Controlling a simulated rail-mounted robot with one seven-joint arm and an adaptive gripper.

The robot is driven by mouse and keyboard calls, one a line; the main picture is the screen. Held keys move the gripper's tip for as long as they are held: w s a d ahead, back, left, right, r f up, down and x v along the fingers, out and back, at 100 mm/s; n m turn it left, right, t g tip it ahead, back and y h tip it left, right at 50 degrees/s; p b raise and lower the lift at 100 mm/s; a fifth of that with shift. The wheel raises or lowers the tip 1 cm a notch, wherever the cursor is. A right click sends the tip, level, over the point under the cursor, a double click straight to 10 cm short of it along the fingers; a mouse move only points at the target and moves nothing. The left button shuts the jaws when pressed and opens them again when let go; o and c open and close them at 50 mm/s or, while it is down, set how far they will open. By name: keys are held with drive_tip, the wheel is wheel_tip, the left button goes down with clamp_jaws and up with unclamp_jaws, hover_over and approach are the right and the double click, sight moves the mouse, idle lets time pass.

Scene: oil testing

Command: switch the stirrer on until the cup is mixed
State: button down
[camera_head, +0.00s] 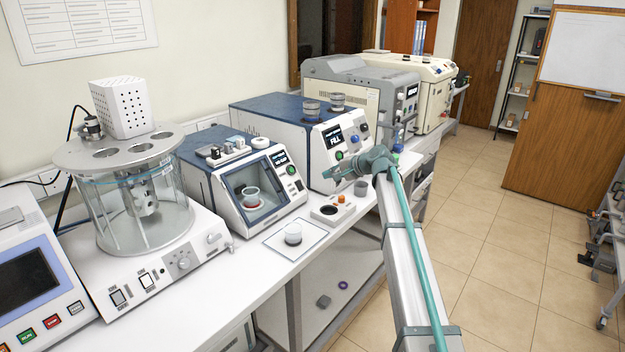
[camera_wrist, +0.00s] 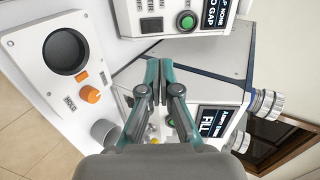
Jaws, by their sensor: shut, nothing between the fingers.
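A small white box with a round black plate and an orange knob, which looks like the stirrer (camera_head: 332,211), sits at the bench's front edge. In the wrist view the black plate (camera_wrist: 66,51) and orange knob (camera_wrist: 90,95) show at left; the plate is bare. Another cup (camera_head: 251,196) is behind the window of the blue-and-white tester. My gripper (camera_head: 330,174) is shut and empty, above and behind the stirrer; in the wrist view its tips (camera_wrist: 158,66) are together, apart from the knob.
The tester (camera_head: 228,215) stands left, with a green button (camera_wrist: 187,21). A blue-topped machine with a "FILL" screen (camera_head: 334,137) stands just behind my gripper. A glass bath apparatus (camera_head: 134,205) is further left. The floor (camera_head: 480,240) at right is open.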

sight(299, 182)
drive_tip(key=p+x, duration=0.4)
drive_tip(key=x, duration=0.9)
drive_tip(key=shift+w+a+f+p, duration=0.15)
drive_tip(key=shift+a+f+p, duration=0.1)
drive_tip(key=shift+f+p, duration=0.1)
drive_tip(key=shift+a+r, duration=0.1)
